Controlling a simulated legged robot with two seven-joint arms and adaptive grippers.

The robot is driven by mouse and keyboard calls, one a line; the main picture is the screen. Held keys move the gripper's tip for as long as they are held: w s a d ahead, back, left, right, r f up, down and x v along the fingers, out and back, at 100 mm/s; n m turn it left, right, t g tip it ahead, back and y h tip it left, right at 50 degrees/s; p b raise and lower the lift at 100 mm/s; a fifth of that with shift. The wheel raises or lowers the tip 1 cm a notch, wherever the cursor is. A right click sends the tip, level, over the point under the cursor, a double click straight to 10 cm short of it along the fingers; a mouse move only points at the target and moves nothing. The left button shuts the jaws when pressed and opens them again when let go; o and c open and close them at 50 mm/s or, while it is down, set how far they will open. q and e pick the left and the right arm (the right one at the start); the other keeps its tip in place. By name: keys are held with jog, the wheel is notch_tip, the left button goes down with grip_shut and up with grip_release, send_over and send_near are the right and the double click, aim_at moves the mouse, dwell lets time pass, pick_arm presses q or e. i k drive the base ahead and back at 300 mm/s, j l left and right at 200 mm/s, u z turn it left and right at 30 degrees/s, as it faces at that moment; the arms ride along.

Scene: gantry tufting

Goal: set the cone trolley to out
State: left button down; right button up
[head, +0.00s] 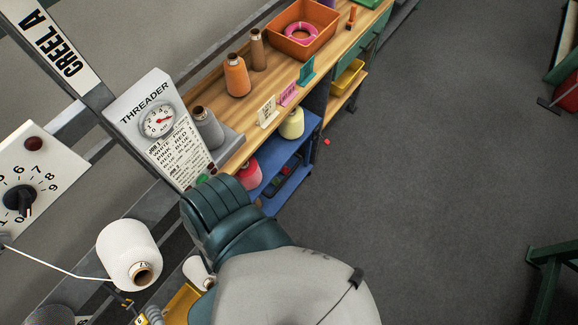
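The blue, two-level unit that looks like the cone trolley (281,152) stands by the near end of the wooden bench, partly beneath it. A pale yellow cone (291,124) and a pink-red cone (249,174) are on it. Dark small items lie on its lower shelf. My grey and teal arm part covers its near left side, and I cannot tell which arm this is. No gripper fingers show, so neither gripper can be placed relative to the trolley.
The wooden bench (208,88) carries an orange cone (237,76), a brown cone (258,50) and an orange bin (303,47). The threader panel (146,101) and a white cone (124,252) are at left. Grey floor (430,150) right of the trolley is mostly clear.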

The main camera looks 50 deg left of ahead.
aim_at(276, 153)
jog(key=u, duration=0.45)
jog(key=i+l+u, duration=0.1)
jog(key=u, duration=0.4)
jog(key=l+u, duration=0.15)
jog(key=u, duration=0.3)
jog(key=l+u, duration=0.1)
jog(key=u, duration=0.4)
